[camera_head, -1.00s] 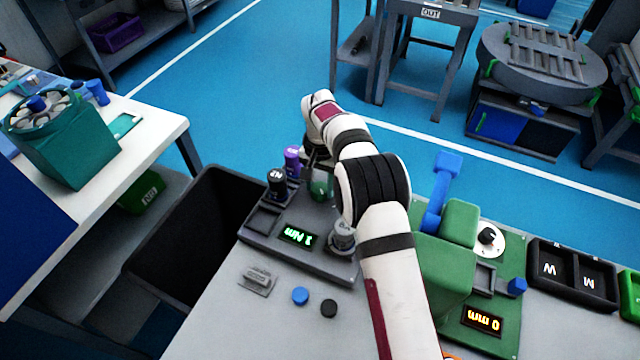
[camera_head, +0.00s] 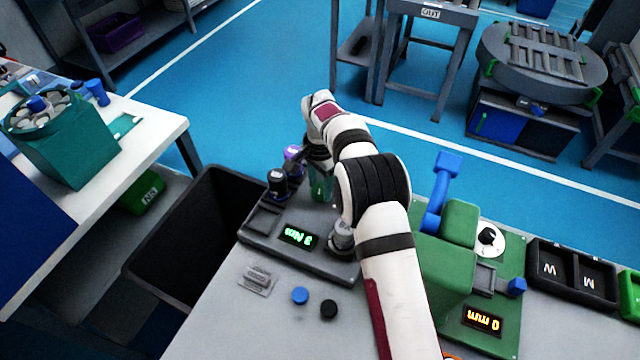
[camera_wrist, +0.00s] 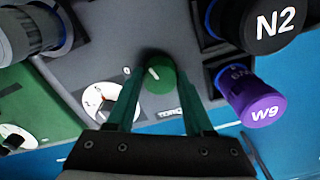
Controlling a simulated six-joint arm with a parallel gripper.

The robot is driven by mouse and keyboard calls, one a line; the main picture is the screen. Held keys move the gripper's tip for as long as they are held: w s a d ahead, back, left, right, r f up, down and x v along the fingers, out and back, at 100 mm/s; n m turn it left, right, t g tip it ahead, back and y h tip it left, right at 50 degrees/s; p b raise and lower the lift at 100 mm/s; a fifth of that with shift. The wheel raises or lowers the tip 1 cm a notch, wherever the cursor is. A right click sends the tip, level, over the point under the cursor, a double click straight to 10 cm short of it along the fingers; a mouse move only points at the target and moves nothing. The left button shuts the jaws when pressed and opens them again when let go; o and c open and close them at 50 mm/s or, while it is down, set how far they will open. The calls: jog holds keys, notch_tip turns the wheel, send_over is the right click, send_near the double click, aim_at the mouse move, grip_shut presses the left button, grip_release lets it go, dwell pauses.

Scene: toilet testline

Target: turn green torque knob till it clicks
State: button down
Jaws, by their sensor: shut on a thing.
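The green torque knob (camera_wrist: 158,78) is round, with a white pointer mark on top, and is set in a dark grey test panel (camera_head: 262,240). In the wrist view my gripper (camera_wrist: 158,82) has its two green fingers on either side of the knob, shut on it. In the head view the knob (camera_head: 320,190) is partly hidden by my wrist and fingers. The panel's display (camera_head: 298,236) glows green and appears to read 3 Nm, upside down and small.
Beside the knob stand a black N2 cylinder (camera_wrist: 268,25) and a purple W9 cylinder (camera_wrist: 255,100). A white dial (camera_wrist: 103,101) and a grey cylinder (camera_wrist: 30,30) are on the other side. A green machine (camera_head: 445,265) stands right of the panel, a black bin (camera_head: 190,240) left.

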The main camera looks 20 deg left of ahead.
aim_at(320, 188)
jog(key=shift+c, duration=1.4)
grip_release()
jog(key=shift+r, duration=0.1)
notch_tip(320, 188, up, 16)
jog(key=shift+f, duration=0.2)
